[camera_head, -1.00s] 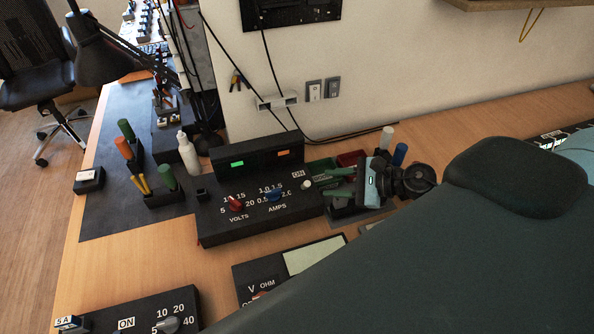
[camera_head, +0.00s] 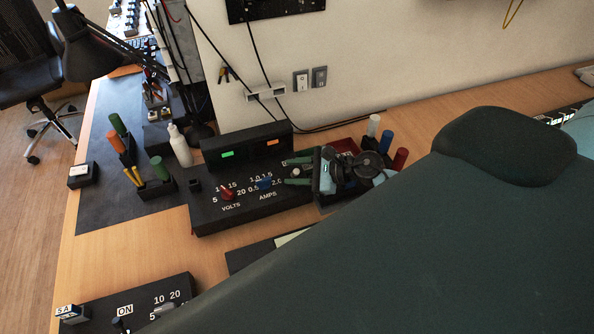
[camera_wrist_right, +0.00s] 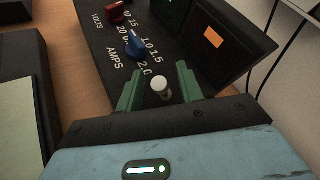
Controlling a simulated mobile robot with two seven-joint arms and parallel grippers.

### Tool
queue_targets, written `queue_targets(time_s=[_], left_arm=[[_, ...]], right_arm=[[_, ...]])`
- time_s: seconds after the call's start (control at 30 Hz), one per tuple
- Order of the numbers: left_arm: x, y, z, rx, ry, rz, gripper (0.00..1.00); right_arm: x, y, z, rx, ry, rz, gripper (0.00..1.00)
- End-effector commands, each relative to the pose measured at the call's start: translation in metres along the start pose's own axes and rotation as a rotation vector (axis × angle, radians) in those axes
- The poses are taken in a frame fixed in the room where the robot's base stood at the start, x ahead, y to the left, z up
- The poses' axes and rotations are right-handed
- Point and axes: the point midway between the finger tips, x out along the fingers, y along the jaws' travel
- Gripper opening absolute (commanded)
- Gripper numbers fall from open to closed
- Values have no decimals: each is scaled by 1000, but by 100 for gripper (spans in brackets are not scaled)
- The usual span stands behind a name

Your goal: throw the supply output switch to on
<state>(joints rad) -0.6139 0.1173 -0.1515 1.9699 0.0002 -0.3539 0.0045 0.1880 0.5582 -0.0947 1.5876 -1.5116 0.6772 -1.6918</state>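The black bench supply (camera_head: 205,217) stands on the bench, with a red VOLTS knob (camera_head: 227,194), a blue AMPS knob (camera_head: 264,184) and lit green and orange displays. Its output switch shows as a white-tipped lever (camera_wrist_right: 160,85) at the right end of the panel. The ON label is mostly hidden by my right gripper (camera_head: 297,171). This gripper is open, its two green fingers on either side of the white tip. In the right wrist view (camera_wrist_right: 158,88) gaps show between the tip and both fingers. My left gripper is not in view.
A red bin (camera_head: 345,146) and several coloured cylinders stand behind my right gripper. A white bottle (camera_head: 180,147) stands left of the supply. Another ON-marked panel (camera_head: 150,300) lies at the front left. A meter (camera_head: 250,255) is partly hidden by my arm.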

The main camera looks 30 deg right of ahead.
Motion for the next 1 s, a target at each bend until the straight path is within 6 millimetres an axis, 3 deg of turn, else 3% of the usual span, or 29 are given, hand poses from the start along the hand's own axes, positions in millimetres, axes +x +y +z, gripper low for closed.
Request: queue_targets(time_s=[0.17,0.47,0.77,1.0], left_arm=[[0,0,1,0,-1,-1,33],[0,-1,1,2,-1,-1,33],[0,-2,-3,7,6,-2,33],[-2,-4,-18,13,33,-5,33]], right_arm=[[0,0,0,0,0,1,37],[0,0,0,1,0,1,0],[0,-2,1,16,9,13,0],[1,-8,3,100,54,72,0]])
